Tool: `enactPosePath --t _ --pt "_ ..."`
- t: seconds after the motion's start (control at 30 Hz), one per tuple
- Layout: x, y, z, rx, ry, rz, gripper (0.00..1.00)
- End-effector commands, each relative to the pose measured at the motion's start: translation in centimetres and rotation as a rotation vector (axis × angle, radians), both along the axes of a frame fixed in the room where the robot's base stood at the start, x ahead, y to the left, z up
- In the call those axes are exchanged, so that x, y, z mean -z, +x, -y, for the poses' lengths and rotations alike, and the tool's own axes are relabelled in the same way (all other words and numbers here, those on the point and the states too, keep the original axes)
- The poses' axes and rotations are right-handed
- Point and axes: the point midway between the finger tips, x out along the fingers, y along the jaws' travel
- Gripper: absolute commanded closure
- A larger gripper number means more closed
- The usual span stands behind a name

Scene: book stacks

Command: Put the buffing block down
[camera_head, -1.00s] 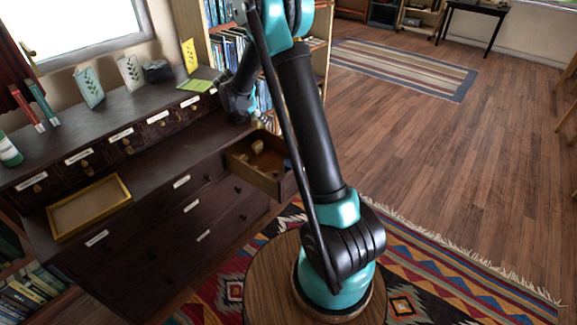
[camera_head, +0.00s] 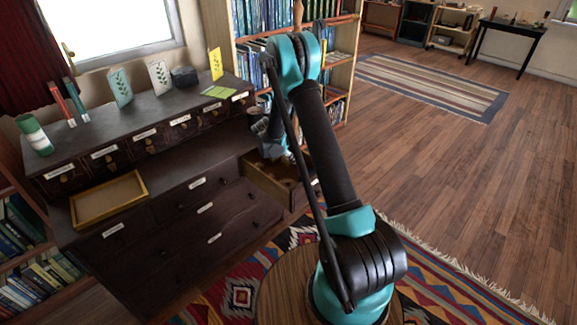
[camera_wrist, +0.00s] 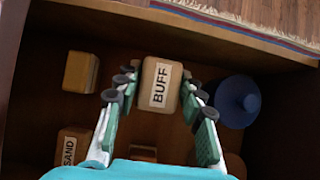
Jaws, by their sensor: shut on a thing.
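The buffing block (camera_wrist: 161,84) is a tan block with a white BUFF label in the wrist view. My gripper (camera_wrist: 160,92) is shut on it, with one finger at each side. The block is inside the open drawer (camera_wrist: 250,40); I cannot tell whether it touches the drawer floor. In the head view my gripper (camera_head: 274,142) is over the open drawer (camera_head: 268,186) at the right end of the dark cabinet, and the block cannot be made out there.
In the drawer, a block labelled SAND (camera_wrist: 70,148) and a plain tan block (camera_wrist: 80,72) lie left. A blue round thing (camera_wrist: 237,101) lies close to the right finger. A yellow-rimmed tray (camera_head: 109,200) sits on the cabinet's lower ledge.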

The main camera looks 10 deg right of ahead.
Motion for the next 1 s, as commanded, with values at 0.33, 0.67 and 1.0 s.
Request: enactPosePath --t 0.33,0.67,1.0 --pt "2.9 0.0 0.0 0.0 0.0 0.0 0.88" --pt "4.8 0.0 0.0 0.0 0.0 0.0 0.88" --pt "5.1 0.0 0.0 0.0 0.001 -0.001 0.49"
